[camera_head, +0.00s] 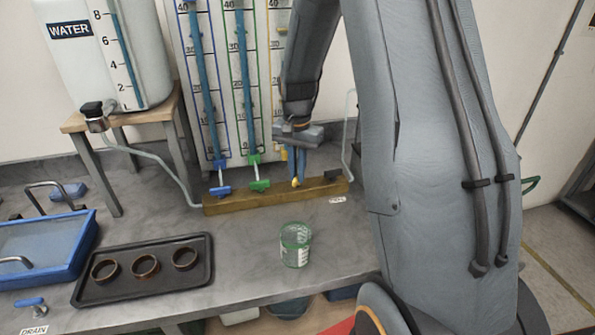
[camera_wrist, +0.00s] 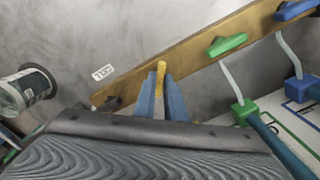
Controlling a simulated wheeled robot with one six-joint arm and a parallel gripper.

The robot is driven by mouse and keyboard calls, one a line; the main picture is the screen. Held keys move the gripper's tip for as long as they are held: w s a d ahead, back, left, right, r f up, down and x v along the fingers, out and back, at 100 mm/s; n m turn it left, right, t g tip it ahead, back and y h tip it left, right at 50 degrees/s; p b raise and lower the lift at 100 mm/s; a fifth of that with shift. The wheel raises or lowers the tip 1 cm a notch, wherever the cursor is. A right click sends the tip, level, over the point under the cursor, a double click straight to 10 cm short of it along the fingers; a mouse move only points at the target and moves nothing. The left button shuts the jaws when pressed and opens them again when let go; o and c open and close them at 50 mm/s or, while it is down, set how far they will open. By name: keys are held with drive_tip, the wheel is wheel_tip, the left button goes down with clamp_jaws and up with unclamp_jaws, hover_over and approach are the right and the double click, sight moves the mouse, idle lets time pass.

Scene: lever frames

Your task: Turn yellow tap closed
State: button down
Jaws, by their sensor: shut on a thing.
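The yellow tap (camera_head: 296,182) sits on the wooden manifold bar (camera_head: 245,205), right of the green tap (camera_head: 260,185) and the blue tap (camera_head: 220,191). My gripper (camera_head: 297,165) reaches down to it from above. In the wrist view the yellow tap (camera_wrist: 161,72) shows between the two blue fingertips of my gripper (camera_wrist: 161,90), which are shut on its handle. The handle points away from the camera, roughly across the bar. Most of the tap body is hidden by the fingers.
A green-tinted beaker (camera_head: 295,245) stands on the bench in front of the bar. A black tray (camera_head: 145,270) with brown rings lies at front left, beside a blue-framed basin (camera_head: 45,250). A water tank (camera_head: 105,50) stands at back left. Bench between is clear.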

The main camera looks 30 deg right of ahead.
drive_tip(key=m, duration=0.5)
drive_tip(key=shift+w+m, duration=0.1)
drive_tip(key=shift+m, duration=0.2)
drive_tip(key=m, duration=0.4)
drive_tip(key=shift+r+m, duration=0.1)
drive_tip(key=shift+m, duration=0.3)
drive_tip(key=c, duration=1.8)
unclamp_jaws()
drive_tip(key=shift+r+b, duration=0.95)
drive_tip(key=shift+r, duration=2.9)
